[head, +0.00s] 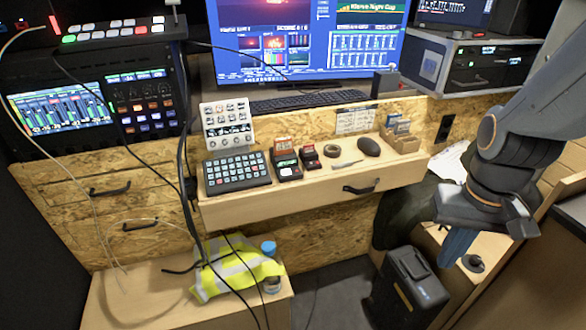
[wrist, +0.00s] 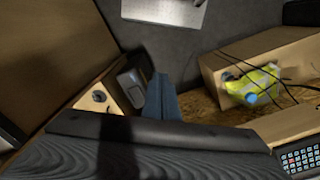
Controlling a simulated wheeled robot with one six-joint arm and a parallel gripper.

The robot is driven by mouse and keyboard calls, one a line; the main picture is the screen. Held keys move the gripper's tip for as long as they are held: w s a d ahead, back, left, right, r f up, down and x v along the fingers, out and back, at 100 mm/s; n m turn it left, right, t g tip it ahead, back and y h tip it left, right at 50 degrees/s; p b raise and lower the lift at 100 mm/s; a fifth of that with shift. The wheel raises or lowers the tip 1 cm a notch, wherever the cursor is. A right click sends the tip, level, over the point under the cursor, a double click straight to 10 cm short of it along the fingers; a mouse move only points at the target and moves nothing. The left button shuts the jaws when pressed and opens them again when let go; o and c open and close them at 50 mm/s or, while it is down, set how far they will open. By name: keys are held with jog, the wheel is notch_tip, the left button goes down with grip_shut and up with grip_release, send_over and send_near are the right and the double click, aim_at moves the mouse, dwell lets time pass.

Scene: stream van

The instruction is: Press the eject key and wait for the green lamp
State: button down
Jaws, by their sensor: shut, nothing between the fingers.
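My gripper (head: 456,246) hangs at the right in the head view, pointing down, with its blue fingers shut and empty. In the wrist view the fingers (wrist: 162,98) are together over the floor area. A small dark card reader (head: 287,168) with a green-lit front and an orange-red card in its top stands on the wooden shelf. A smaller dark unit (head: 309,158) with a red card stands right of it. My gripper is well to the right of both and touches neither. I cannot make out which key is the eject key, or tell a separate green lamp.
The shelf also holds a keypad (head: 237,173), a tape roll (head: 332,151), a mouse (head: 369,147) and a wooden card holder (head: 401,139). Cables hang at the left. A rack unit (head: 483,66) with green lights is at upper right. A black case (head: 408,287) stands below.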

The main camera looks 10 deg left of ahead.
jog(key=w+a+r+t+p, duration=0.25)
jog(key=w+a, duration=0.25)
jog(key=w, duration=0.5)
notch_tip(320, 180, up, 5)
jog(key=m+t+y+p, duration=0.2)
jog(key=t+y+p, duration=0.35)
jog(key=p, duration=0.25)
send_over(286, 172)
jog(key=shift+s+d+f+g, duration=0.15)
jog(key=shift+s+d+g, duration=0.15)
jog(key=shift+g, duration=0.1)
jog(key=shift+f, duration=0.1)
notch_tip(286, 172, down, 7)
jog(key=b, duration=0.5)
jog(key=shift+f+b, duration=0.1)
jog(key=shift+b, duration=0.25)
jog(key=shift+f+b, duration=0.35)
jog(key=shift+f, duration=0.4)
